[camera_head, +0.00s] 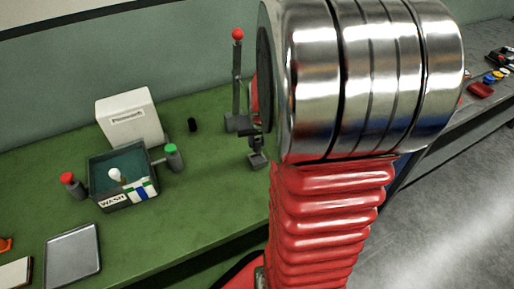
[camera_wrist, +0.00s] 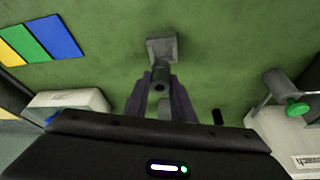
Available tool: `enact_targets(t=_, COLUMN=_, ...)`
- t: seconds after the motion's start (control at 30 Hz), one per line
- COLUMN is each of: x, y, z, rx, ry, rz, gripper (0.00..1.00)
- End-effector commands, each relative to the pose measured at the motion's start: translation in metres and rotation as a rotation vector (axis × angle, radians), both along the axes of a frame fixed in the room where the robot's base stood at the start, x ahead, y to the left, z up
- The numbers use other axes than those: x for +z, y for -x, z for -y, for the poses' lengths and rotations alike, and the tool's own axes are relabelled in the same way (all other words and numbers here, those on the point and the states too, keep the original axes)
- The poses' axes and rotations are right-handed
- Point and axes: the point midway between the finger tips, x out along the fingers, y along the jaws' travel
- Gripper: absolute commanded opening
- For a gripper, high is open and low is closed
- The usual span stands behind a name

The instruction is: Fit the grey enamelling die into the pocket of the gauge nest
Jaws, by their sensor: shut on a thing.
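My gripper (camera_wrist: 160,88) is shut on the grey die (camera_wrist: 161,74), a short cylinder with a dark end, held between the two fingers in the wrist view. A grey square block (camera_wrist: 162,46), apparently the gauge nest, is on the green bench just beyond the die's end. The die overlaps the block's near edge and hides any pocket; I cannot tell whether they touch. In the head view, my arm hides most of the gripper, and the grey block (camera_head: 258,162) shows low beside my red sleeve.
A post with a red ball (camera_head: 237,34) stands close to my gripper. A white box (camera_head: 130,118), WASH tub (camera_head: 120,180), green-topped knob (camera_head: 171,150) and small black piece (camera_head: 193,125) are left. A metal tray (camera_head: 72,255) lies at front left. Green bench between is clear.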

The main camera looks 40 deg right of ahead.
Motion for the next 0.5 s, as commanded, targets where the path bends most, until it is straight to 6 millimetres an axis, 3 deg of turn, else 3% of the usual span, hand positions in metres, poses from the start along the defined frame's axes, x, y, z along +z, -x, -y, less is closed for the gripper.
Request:
enact_targets(t=0.17, x=-0.002, y=0.0, z=0.0, rx=0.001, ry=0.0, rz=-0.001, gripper=0.0)
enact_targets(t=0.5, x=-0.036, y=0.0, z=-0.001, rx=0.001, ry=-0.002, rz=-0.001, gripper=0.0)
